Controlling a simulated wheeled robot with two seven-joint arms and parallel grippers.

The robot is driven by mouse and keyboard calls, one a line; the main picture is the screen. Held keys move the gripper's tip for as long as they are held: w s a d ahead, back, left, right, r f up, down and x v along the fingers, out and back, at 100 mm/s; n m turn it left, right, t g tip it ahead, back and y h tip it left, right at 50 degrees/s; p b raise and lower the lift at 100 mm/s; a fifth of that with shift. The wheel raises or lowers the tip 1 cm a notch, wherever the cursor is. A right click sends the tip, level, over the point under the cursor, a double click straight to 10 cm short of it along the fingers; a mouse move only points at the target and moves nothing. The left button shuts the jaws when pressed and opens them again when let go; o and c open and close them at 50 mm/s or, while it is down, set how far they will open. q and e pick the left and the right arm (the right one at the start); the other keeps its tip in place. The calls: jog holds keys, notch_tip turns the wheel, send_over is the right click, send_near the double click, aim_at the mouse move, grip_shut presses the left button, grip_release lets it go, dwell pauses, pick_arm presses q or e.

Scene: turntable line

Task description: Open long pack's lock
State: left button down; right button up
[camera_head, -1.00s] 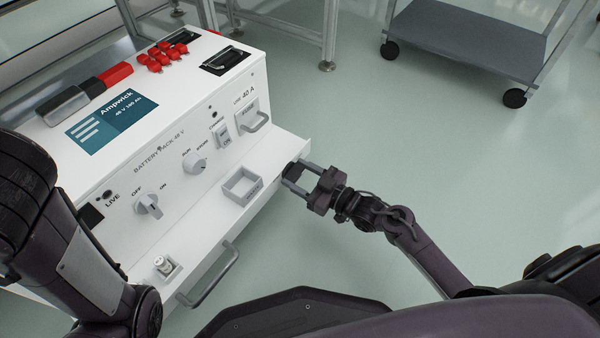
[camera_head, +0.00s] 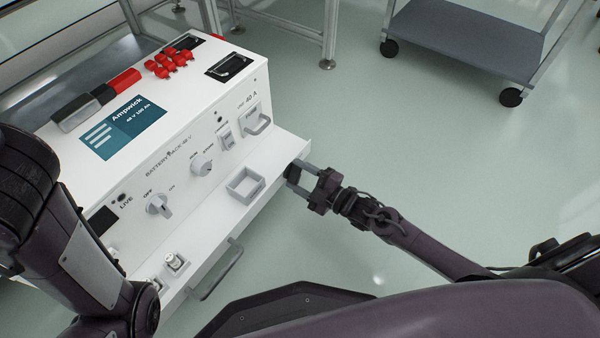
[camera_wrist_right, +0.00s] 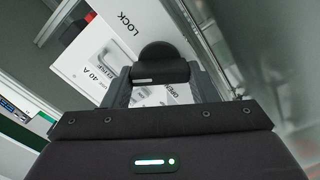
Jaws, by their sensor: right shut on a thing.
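The long white battery pack (camera_head: 150,180) lies at the left in the head view, with dials, switches and a blue Ampwick label on it. Its lock is a dark round-ended knob (camera_wrist_right: 160,62), with LOCK printed beyond it and OPEN on the near side in the right wrist view. My right gripper (camera_head: 295,173) is at the pack's right end, shut on this knob; both fingers stand at its sides in the right wrist view (camera_wrist_right: 160,85). In the head view the fingers partly hide the knob. My left arm shows at the left edge, but its gripper is out of view.
A grey ledge handle (camera_head: 217,270) sticks out at the pack's front, near an open square holder (camera_head: 245,185). A grey wheeled cart (camera_head: 465,45) stands at the back right. The pale floor between cart and pack is clear.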

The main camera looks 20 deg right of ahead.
jog(key=n, duration=0.3)
jog(key=shift+n+p, duration=0.3)
jog(key=shift+p, duration=0.1)
jog(key=shift+f+n, duration=0.1)
jog(key=shift+n, duration=1.2)
jog(key=o, duration=1)
jog(key=shift+a, duration=0.1)
jog(key=shift+p, duration=0.3)
